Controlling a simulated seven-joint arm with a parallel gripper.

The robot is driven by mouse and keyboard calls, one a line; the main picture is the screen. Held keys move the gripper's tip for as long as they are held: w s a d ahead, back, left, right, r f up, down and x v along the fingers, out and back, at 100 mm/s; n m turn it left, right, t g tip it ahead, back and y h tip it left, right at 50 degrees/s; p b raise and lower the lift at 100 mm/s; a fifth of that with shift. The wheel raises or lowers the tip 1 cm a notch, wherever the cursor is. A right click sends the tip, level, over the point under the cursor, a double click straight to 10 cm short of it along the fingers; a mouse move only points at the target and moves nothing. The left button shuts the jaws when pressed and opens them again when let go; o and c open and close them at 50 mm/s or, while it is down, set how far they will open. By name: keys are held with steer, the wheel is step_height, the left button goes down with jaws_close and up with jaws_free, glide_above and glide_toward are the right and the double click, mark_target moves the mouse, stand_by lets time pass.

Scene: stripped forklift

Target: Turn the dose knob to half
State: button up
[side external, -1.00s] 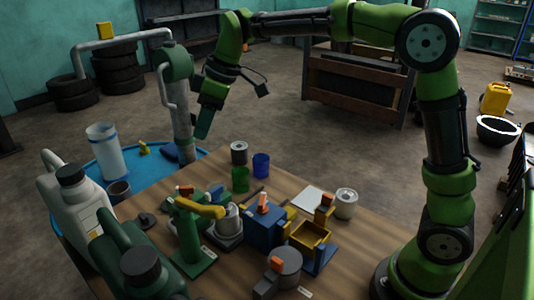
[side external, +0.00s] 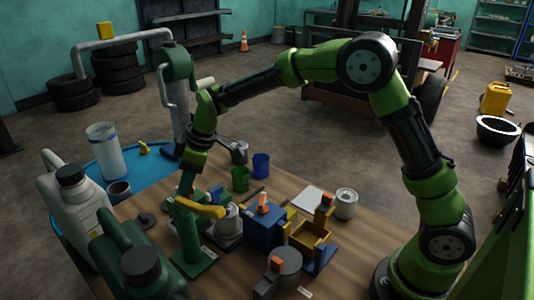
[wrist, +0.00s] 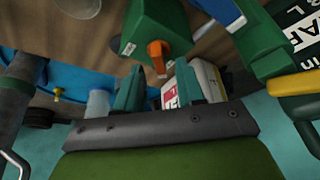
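An orange knob (wrist: 157,56) sits on a green box (wrist: 160,22) with a small white label in the wrist view; I cannot read whether it is the dose knob. My gripper (wrist: 158,70) points at it with two teal fingers apart, one on each side of the knob in the picture. The fingers look empty, and whether they touch the knob cannot be told. In the side view my gripper (side external: 187,187) is low behind the top of the green stand with the yellow lever (side external: 203,209). The fingertips and the knob are mostly hidden there.
Other orange handles stand on a blue box (side external: 264,226), a yellow bin (side external: 308,236) and a grey round unit (side external: 284,262). Green and blue cups (side external: 240,179) stand behind. Large jugs (side external: 76,205) crowd the front left.

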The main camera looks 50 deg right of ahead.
steer(key=shift+w+a+f, duration=0.2)
steer(key=shift+f, duration=0.45)
jaws_close()
